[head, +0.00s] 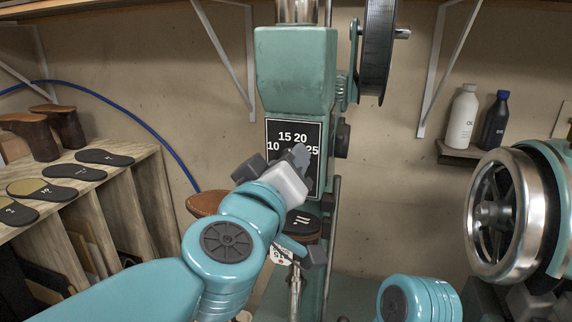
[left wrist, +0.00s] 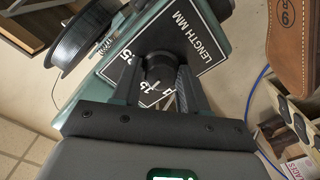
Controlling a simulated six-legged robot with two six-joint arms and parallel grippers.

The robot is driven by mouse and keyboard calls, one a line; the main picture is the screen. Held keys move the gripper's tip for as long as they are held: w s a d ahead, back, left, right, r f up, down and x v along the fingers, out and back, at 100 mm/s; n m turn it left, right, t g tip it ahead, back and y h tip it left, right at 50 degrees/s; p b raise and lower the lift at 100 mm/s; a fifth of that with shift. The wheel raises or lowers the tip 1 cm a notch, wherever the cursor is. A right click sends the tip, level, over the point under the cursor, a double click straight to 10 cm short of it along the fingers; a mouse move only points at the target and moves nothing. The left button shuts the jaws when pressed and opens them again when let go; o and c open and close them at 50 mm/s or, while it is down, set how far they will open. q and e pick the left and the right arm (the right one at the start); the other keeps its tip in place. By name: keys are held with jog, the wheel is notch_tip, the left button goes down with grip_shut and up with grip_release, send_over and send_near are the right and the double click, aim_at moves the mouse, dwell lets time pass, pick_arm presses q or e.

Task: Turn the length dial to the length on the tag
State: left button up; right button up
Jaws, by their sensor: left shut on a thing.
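The length dial's black plate (head: 293,138) is on the front of the teal stitcher, with 10, 15, 20 and 25 readable in the head view. My left gripper (head: 299,157) reaches it from below and covers its middle and lower part. In the left wrist view, the plate (left wrist: 196,50) reads LENGTH MM. There the dark round knob (left wrist: 158,68) sits between the fingers of my left gripper (left wrist: 157,84), which is shut on it. I cannot tell where the knob points. My right gripper is not in view.
A large handwheel (head: 497,214) stands at the right. A thread spool (head: 376,50) is beside the stitcher head. Two bottles (head: 463,118) stand on a wall shelf. Several soles lie on a wooden rack (head: 118,185) at the left. A brown leather piece (head: 205,203) is behind my arm.

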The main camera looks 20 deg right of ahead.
pick_arm(q)
jog(key=shift+n, duration=1.1)
jog(key=o, duration=1)
jog(key=shift+s+a, duration=0.1)
jog(key=v, duration=1.6)
